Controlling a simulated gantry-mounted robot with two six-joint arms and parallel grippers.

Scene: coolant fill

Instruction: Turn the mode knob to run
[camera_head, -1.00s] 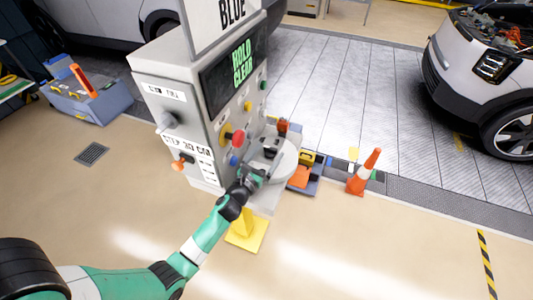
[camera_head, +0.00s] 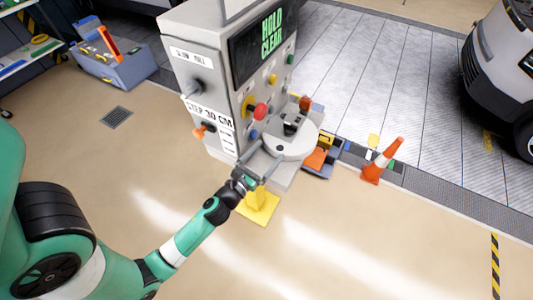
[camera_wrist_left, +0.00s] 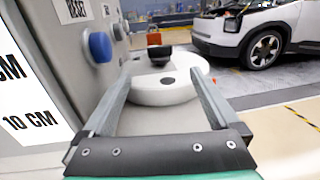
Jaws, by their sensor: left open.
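The grey control cabinet (camera_head: 208,75) stands in the middle of the head view. Its left face carries a grey knob (camera_head: 195,89) and an orange lever (camera_head: 200,132); which control is the mode knob I cannot tell. The adjacent face has a red button (camera_head: 260,111) and a blue button (camera_wrist_left: 100,46) under a "RESET" label. A round white disc (camera_head: 298,142) with a black part (camera_wrist_left: 159,52) on top sits on the cabinet's ledge. My left gripper (camera_head: 262,162) is open and empty, low beside the ledge; its fingers (camera_wrist_left: 163,76) point towards the disc. My right gripper is out of view.
An orange and white cone (camera_head: 383,160) stands to the right, near an orange and yellow item (camera_head: 320,155). A yellow base (camera_head: 259,208) is on the floor below the gripper. A grey-blue cart (camera_head: 115,65) stands at left, a white car (camera_head: 505,70) at right. The foreground floor is clear.

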